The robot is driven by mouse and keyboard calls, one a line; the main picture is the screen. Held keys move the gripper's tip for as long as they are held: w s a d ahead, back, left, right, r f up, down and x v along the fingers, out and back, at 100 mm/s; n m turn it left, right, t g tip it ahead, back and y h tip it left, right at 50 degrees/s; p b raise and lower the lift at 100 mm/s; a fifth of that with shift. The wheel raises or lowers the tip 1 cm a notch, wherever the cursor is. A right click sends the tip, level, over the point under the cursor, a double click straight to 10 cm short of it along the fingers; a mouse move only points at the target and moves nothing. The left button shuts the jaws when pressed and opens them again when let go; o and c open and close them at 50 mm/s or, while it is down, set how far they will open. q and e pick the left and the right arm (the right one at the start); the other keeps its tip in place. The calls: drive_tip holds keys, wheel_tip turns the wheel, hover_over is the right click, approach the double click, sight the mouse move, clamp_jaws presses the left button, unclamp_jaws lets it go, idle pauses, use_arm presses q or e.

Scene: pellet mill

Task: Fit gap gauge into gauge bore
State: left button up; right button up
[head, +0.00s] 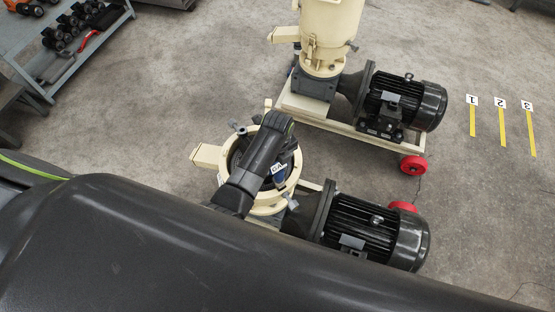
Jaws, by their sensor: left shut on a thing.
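My left gripper (282,160) reaches down over the open round chamber of the near cream pellet mill (268,208). It is shut on the gap gauge (278,169), a small piece with a white label that seems to start with "GA" and dark blue parts beside it. The gauge is within the chamber's ring as seen from above. My wrist and fingers cover much of the chamber. The gauge bore is hidden, and I cannot tell whether the gauge's tip touches or enters it. My right gripper is not in view.
The near mill has a black motor (372,238) at its right and a cream chute (206,156) at its left. A second mill (325,32) stands behind. A grey shelf rack (70,50) is at upper left. Yellow floor strips (502,125) lie right, with open floor around them.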

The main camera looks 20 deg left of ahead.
use_arm(q)
drive_tip(key=shift+f, duration=0.35)
idle(1.1)
drive_tip(key=o, duration=1.7)
drive_tip(key=shift+r, duration=3.5)
